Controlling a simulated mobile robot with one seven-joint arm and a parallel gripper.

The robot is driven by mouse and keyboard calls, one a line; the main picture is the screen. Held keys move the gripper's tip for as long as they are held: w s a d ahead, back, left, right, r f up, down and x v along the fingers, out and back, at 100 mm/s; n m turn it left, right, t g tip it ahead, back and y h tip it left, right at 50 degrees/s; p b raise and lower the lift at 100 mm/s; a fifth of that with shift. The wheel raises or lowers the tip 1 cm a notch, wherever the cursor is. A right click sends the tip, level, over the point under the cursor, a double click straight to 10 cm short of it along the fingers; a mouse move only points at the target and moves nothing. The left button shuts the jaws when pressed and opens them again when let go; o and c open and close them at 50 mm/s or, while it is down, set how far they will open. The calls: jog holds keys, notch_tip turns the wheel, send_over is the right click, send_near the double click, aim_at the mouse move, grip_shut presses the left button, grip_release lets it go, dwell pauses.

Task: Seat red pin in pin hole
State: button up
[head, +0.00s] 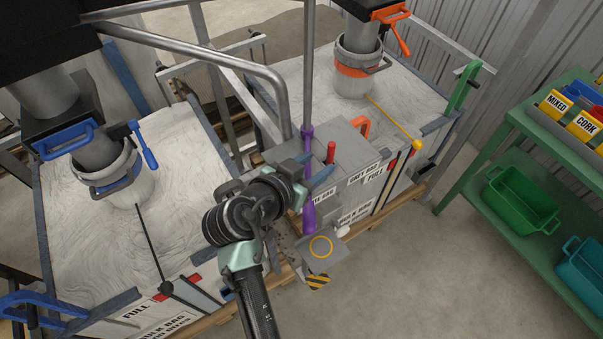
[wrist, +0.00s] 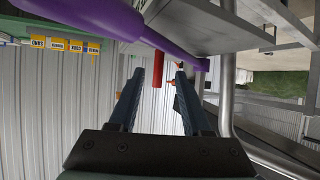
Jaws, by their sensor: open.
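The red pin (head: 331,152) stands upright on the grey box top (head: 352,150) in the head view, just beyond my gripper (head: 319,171). In the wrist view, which looks upside down, the red pin (wrist: 157,70) shows between the two dark fingers of my gripper (wrist: 158,72). The fingers are apart, with gaps on both sides of the pin in the picture. How far the pin lies ahead of the fingertips is hard to tell. I cannot make out the pin hole in either view.
A purple pole (head: 308,215) stands close beside my gripper and crosses the wrist view (wrist: 130,22). An orange handle (head: 361,127) is right of the pin. White bags (head: 100,240) flank the box. A grey plate with a yellow ring (head: 335,256) is in front.

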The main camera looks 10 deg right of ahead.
jog(key=v, duration=0.5)
jog(key=shift+s+a+r+b, duration=0.1)
jog(key=shift+b, duration=0.3)
jog(key=w+a+r+n+t+y, duration=0.25)
jog(key=r+t, duration=0.25)
jog(key=r, duration=0.9)
jog(key=w+a+r+n+t+y, duration=0.2)
jog(key=w+r+t, duration=0.25)
jog(key=r, duration=0.95)
jog(key=s+a+r+n+t+y, duration=0.1)
jog(key=s+r+n+t+y, duration=0.1)
jog(key=s+r+t, duration=0.2)
jog(key=s+a+r+n+t+y, duration=0.1)
jog(key=s+r+t, duration=0.4)
jog(key=s+r, duration=0.5)
notch_tip(320, 180, up, 9)
jog(key=shift+a+f+n+y, duration=0.3)
jog(key=shift+n+y, duration=0.45)
jog(key=shift+n, duration=0.2)
jog(key=shift+t, duration=0.25)
